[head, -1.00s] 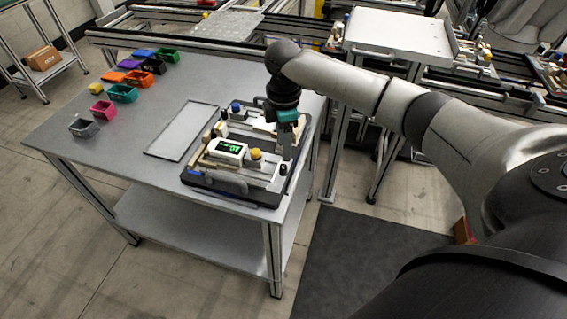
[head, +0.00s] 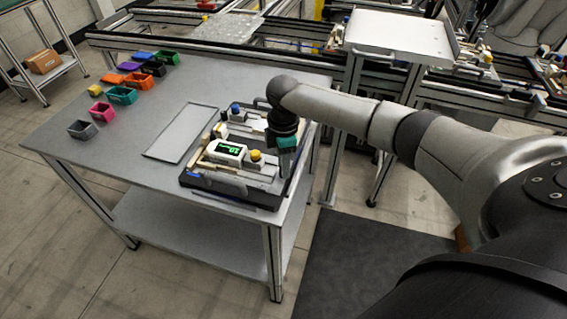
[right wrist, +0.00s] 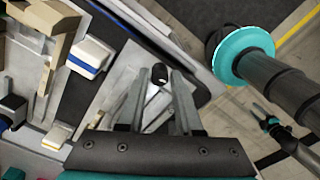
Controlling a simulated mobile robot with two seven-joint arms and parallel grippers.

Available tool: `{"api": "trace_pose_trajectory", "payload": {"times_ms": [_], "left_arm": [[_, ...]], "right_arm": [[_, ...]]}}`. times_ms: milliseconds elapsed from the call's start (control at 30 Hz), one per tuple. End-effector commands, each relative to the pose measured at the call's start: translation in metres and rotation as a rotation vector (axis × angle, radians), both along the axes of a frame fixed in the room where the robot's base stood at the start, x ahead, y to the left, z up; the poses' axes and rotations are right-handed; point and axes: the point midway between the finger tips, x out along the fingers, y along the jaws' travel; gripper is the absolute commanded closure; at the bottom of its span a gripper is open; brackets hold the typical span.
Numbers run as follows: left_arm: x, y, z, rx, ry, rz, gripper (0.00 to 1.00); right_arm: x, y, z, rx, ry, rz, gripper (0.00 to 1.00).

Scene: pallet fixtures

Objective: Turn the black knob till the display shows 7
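The black knob (right wrist: 159,73) sits on a light plate of the fixture in the right wrist view. My right gripper (right wrist: 156,82) has its two fingers either side of the knob, with a visible gap between them; contact is unclear. In the head view my right gripper (head: 284,168) is low at the fixture's right side and hides the knob. The display (head: 228,149) is a white box with lit green characters, too small to read surely. A dark gripper, apparently my left one (right wrist: 262,113), hangs at the right of the wrist view, its opening unclear.
The dark fixture base (head: 215,186) stands at the table's right edge. It carries a yellow button (head: 255,155) and a blue button (head: 235,107). A flat grey tray (head: 180,134) lies to its left. Coloured bins (head: 122,95) stand further left.

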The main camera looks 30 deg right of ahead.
Motion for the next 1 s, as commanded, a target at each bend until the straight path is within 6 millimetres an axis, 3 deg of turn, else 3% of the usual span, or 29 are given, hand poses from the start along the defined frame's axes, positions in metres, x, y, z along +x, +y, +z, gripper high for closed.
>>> {"api": "trace_pose_trajectory", "payload": {"times_ms": [33, 300, 767, 1000], "left_arm": [[0.0, 0.0, 0.0, 0.0, 0.0, 0.0, 0.5], [0.0, 0.0, 0.0, 0.0, 0.0, -0.001, 0.5], [-0.001, 0.0, 0.002, -0.001, 0.001, -0.001, 0.5], [-0.001, 0.0, 0.011, -0.001, 0.001, -0.001, 0.5]], "right_arm": [[0.0, 0.0, 0.0, 0.0, 0.0, 0.0, 0.73], [0.0, 0.0, 0.0, 0.0, 0.0, 0.0, 1.0], [0.0, 0.0, 0.001, 0.0, 0.001, 0.015, 1.0], [0.0, 0.0, 0.002, 0.001, 0.001, 0.117, 1.0]]}}
